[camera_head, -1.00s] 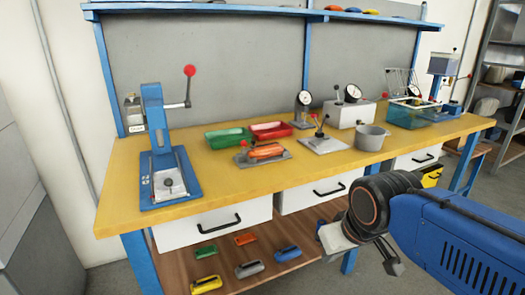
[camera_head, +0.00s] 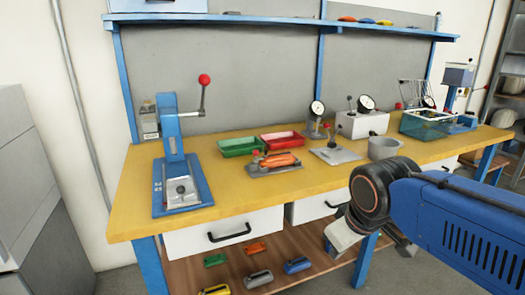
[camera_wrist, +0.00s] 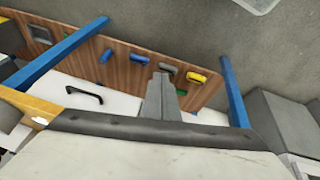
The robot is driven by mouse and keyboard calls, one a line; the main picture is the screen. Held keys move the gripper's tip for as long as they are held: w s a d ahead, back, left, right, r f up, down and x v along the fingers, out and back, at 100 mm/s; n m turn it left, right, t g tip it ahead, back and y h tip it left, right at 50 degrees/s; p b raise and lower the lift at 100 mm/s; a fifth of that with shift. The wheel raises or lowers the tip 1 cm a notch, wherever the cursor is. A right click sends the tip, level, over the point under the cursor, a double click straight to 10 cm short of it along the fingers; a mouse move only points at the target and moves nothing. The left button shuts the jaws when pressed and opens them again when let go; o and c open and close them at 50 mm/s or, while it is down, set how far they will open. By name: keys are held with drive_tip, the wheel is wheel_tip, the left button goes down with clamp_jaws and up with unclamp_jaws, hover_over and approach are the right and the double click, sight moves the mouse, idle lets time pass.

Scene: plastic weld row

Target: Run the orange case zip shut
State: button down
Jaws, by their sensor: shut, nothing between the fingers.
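An orange case (camera_head: 281,160) lies in a grey fixture (camera_head: 262,171) with a red-knobbed lever, on the yellow bench top. It is too small to make out a zip or its slider. My gripper (camera_wrist: 163,84) is shut and empty in the wrist view, where it points toward the lower shelf. In the head view my gripper is partly hidden behind my wrist, in front of the bench and to the right of the orange case, well apart from it. The orange case on the bench does not show in the wrist view.
A blue lever press (camera_head: 178,170) stands at the bench's left. Green (camera_head: 240,147) and red (camera_head: 284,141) trays lie behind the fixture; a grey pot (camera_head: 383,148) stands right. Several small coloured cases lie on the lower shelf (camera_head: 190,271). The bench's front left (camera_head: 235,196) is clear.

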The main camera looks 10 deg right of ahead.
drive_tip(key=w+a+r+n+t+h, duration=0.1)
drive_tip(key=w+a+r+n, duration=0.45)
drive_tip(key=w+n, duration=0.35)
drive_tip(key=w+a+r+n+h, duration=0.2)
drive_tip(key=w+a+r+n, duration=0.3)
drive_tip(key=w+r+n, duration=0.4)
drive_tip(key=w+a+r+n+t+h, duration=0.1)
drive_tip(key=w+a+r+n, duration=0.5)
drive_tip(key=w, duration=0.5)
drive_tip(key=n, duration=0.1)
approach(265, 155)
wheel_tip(265, 155, down, 3)
drive_tip(key=shift+w+d+f, duration=0.15)
drive_tip(key=shift+w, duration=0.2)
drive_tip(key=shift+w+d+f, duration=0.15)
drive_tip(key=shift+w, duration=0.2)
drive_tip(key=shift+w+d+f, duration=0.1)
drive_tip(key=shift+w+d, duration=0.3)
drive_tip(key=shift+w, duration=0.2)
